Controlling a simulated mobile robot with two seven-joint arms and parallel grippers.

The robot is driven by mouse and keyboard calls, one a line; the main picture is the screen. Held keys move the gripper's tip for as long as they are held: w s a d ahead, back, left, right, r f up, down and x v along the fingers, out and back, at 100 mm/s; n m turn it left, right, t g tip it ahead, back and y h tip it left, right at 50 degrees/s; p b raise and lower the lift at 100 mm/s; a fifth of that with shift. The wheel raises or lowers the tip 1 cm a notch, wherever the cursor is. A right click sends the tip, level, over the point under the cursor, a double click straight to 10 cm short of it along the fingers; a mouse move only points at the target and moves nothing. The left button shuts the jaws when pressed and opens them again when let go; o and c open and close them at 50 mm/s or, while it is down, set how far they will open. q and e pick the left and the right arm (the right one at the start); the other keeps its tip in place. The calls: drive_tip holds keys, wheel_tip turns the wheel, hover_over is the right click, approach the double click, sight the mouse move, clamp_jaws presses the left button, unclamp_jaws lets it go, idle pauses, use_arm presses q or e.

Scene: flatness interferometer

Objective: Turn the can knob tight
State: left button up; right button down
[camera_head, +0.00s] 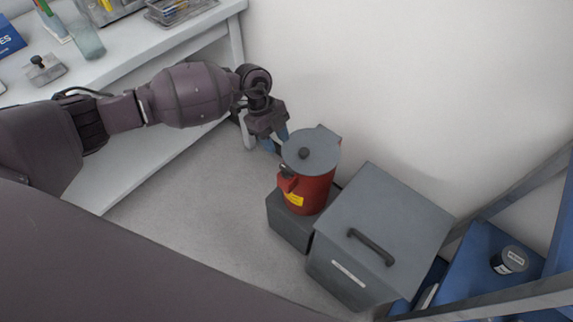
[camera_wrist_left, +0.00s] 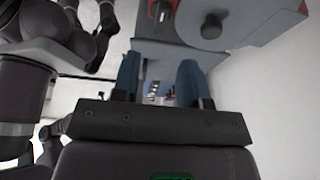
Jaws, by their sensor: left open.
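A red can (camera_head: 309,192) with a yellow label and a grey round lid stands upright on a dark grey block. A small dark knob (camera_head: 303,153) sits on the lid. In the left wrist view the knob (camera_wrist_left: 211,27) and part of the lid show at the top right, beyond the fingers. My left gripper (camera_head: 276,140) is open and empty, with blue fingertips just left of the can's lid and apart from the knob. Both fingers (camera_wrist_left: 160,80) show spread in the left wrist view. My right gripper is in neither view.
A grey box (camera_head: 386,220) with a dark handle stands right of the can. A pale wall (camera_head: 400,80) rises behind. A white bench (camera_head: 130,45) with a glass is at the upper left. A blue shelf unit (camera_head: 470,262) holding a dark jar (camera_head: 510,260) is at the right.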

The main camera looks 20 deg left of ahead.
sight(286, 169)
use_arm(q)
drive_tip(key=b+x, duration=0.2)
drive_tip(key=x, duration=0.6)
drive_tip(key=shift+s+d+f, duration=0.1)
drive_tip(key=shift+f, duration=0.25)
drive_tip(key=shift+d+f, duration=0.2)
drive_tip(key=shift+f, duration=0.15)
drive_tip(key=c, duration=0.7)
clamp_jaws()
